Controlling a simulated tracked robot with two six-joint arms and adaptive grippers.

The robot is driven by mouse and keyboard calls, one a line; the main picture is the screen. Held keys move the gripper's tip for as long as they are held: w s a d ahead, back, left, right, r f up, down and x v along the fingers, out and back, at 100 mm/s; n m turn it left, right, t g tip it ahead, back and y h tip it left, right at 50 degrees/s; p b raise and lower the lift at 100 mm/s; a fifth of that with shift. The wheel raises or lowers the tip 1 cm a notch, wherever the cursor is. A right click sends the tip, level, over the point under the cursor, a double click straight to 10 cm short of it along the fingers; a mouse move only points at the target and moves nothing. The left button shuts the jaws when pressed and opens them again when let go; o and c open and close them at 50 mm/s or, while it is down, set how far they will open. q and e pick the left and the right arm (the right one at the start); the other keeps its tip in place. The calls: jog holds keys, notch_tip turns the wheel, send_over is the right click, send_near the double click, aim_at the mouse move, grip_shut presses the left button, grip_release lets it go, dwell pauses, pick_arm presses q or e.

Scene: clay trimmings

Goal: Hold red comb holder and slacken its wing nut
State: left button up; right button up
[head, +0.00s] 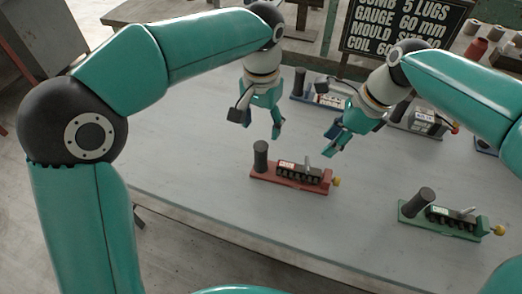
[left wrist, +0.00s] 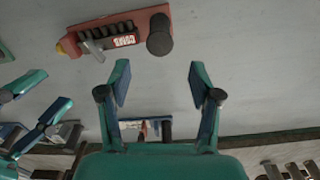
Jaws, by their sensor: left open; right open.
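The red comb holder (head: 290,180) lies on the table in the middle of the head view. It has an upright dark cylindrical post (head: 261,157) at its left end, a black toothed comb (head: 299,173) on top, a grey lever and a yellow wing nut (head: 337,181) at its right end. It also shows at the top of the left wrist view (left wrist: 120,34). My left gripper (head: 262,128) is open and empty, above and behind the post. My right gripper (head: 338,142) is open and empty, above and behind the wing nut end. Neither touches the holder.
A green comb holder (head: 445,220) of the same kind lies at the front right. A blue holder (head: 318,93) and a grey-and-black one (head: 418,120) lie behind my grippers. A black sign (head: 408,25) stands at the back. The table's front left is clear.

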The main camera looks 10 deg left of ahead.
aim_at(261, 155)
pick_arm(q)
notch_tip(261, 155, down, 12)
dwell(0.4)
jog(key=shift+c, duration=0.3)
